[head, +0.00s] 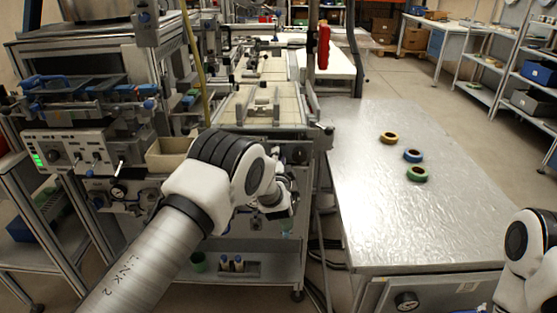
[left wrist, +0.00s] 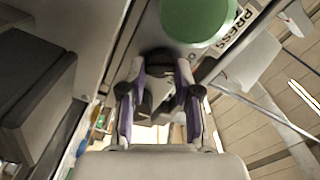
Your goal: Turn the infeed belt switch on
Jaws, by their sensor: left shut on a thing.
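My left gripper (head: 278,205) reaches to the front of the belt machine, largely hidden behind my own arm in the head view. In the left wrist view the two purple-lined fingers (left wrist: 160,78) are shut on a dark knob-like switch (left wrist: 157,62), which sits on a grey panel. No label for this switch can be read, so I cannot confirm its name or its on or off position. A large green round button (left wrist: 197,16) with a PRESS label (left wrist: 231,33) is just beyond it. My right gripper is out of view.
A metal table (head: 435,225) on the right carries a yellow reel (head: 389,138), a blue reel (head: 413,156) and a green reel (head: 417,174). A control panel (head: 75,155) with levers and gauges stands left. Open floor (head: 405,75) lies behind the table.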

